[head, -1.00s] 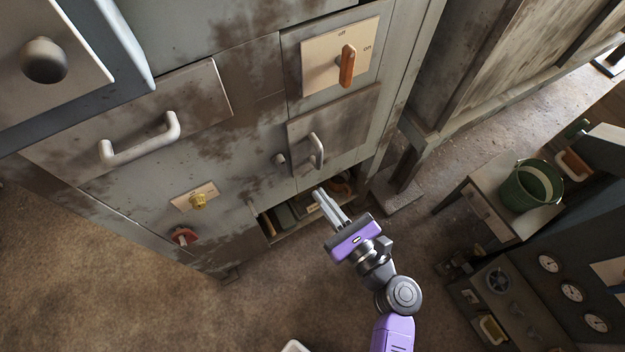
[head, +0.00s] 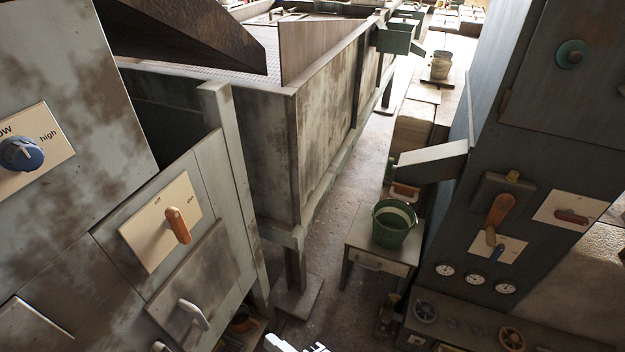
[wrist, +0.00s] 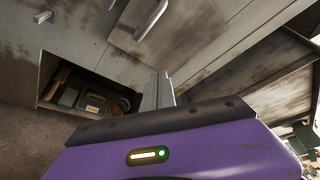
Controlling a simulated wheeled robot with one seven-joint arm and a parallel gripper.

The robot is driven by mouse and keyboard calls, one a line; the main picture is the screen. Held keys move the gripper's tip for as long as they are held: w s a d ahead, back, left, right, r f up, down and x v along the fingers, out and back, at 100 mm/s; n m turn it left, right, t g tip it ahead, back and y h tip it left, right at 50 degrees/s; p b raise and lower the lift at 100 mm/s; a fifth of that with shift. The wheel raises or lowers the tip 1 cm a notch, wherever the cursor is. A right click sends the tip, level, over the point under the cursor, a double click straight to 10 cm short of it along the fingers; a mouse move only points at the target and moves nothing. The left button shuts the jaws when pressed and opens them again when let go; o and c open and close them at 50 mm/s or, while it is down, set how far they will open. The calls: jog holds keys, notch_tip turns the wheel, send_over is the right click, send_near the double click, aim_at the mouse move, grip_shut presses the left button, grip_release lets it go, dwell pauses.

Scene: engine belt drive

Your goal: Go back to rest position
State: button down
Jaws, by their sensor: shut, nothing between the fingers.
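My gripper (wrist: 158,92) is shut and empty, with its grey fingers together in the wrist view. Its fingertips also show at the bottom edge of the head view (head: 295,343). It is in front of the worn grey cabinet (head: 75,215), beside a low open compartment (wrist: 85,92) that holds several small items. The fingers point towards the cabinet front and appear apart from it. The rest of my arm is out of the head view.
The cabinet carries an orange switch handle (head: 177,225), a blue knob (head: 20,153) and a door handle (head: 193,314). A green bucket (head: 394,225) stands on a small table (head: 362,262). A dark control panel (head: 480,235) is at the right.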

jog(key=s+d+r+n+t+h, duration=0.3)
jog(key=s+d+n+h, duration=0.1)
jog(key=d, duration=0.6)
jog(key=s+d+r+n+t+h, duration=0.2)
jog(key=s+d+n+h, duration=0.2)
jog(key=d, duration=0.5)
jog(key=s+d+r+n+h, duration=0.2)
jog(key=s+d+r+n, duration=0.1)
jog(key=s, duration=0.5)
jog(key=s+d+r+n+h, duration=0.1)
jog(key=s+d+r+n, duration=0.2)
jog(key=s+d+r, duration=0.2)
jog(key=s+r, duration=0.3)
jog(key=shift+s+d+n+h, duration=0.25)
jog(key=shift+d+n+h, duration=0.05)
jog(key=shift+n+h, duration=0.1)
